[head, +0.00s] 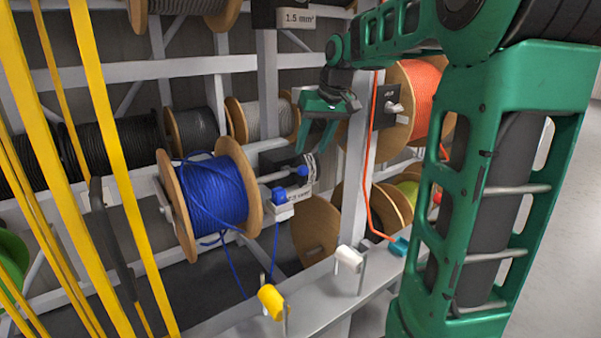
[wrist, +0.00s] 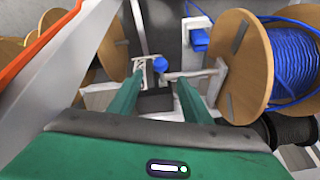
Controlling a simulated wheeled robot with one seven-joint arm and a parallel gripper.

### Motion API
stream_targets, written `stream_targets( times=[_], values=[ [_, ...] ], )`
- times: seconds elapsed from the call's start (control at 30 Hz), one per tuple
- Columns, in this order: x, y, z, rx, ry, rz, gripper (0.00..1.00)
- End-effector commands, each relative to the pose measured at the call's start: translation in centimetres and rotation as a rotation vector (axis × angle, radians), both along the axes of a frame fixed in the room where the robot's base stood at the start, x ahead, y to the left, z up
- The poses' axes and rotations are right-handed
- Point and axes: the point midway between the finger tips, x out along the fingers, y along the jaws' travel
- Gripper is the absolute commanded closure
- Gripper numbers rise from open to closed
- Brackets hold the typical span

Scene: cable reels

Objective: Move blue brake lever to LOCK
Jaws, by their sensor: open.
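The blue brake lever shows as a round blue knob (head: 303,171) beside the axle of the blue cable reel (head: 217,195). In the wrist view the knob (wrist: 158,63) appears between my fingertips, by a dark block (wrist: 155,102). My gripper (head: 310,150) is open and empty, pointing down, with its fingertips just above the knob in the head view. I cannot tell whether a finger touches it. The lever's arm is mostly hidden, and no LOCK mark is readable. The blue reel also shows at the right of the wrist view (wrist: 295,60).
A blue clamp (head: 279,197) sits on a white bracket close in front of the lever. An orange reel (head: 424,100) and its hanging cable (head: 369,170) are to the right. Yellow (head: 271,300) and white (head: 348,258) cable ends stand on the front rail. Yellow strands (head: 110,150) hang at left.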

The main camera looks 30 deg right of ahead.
Motion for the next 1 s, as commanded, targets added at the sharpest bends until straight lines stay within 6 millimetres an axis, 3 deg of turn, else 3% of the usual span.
stream_targets(
  times=[0.6,1.0],
  values=[
    [3.6,0.4,-8.4,0.000,0.003,0.003,0.56],
    [4.2,0.4,-9.6,-0.001,0.001,0.003,0.56]
  ],
)
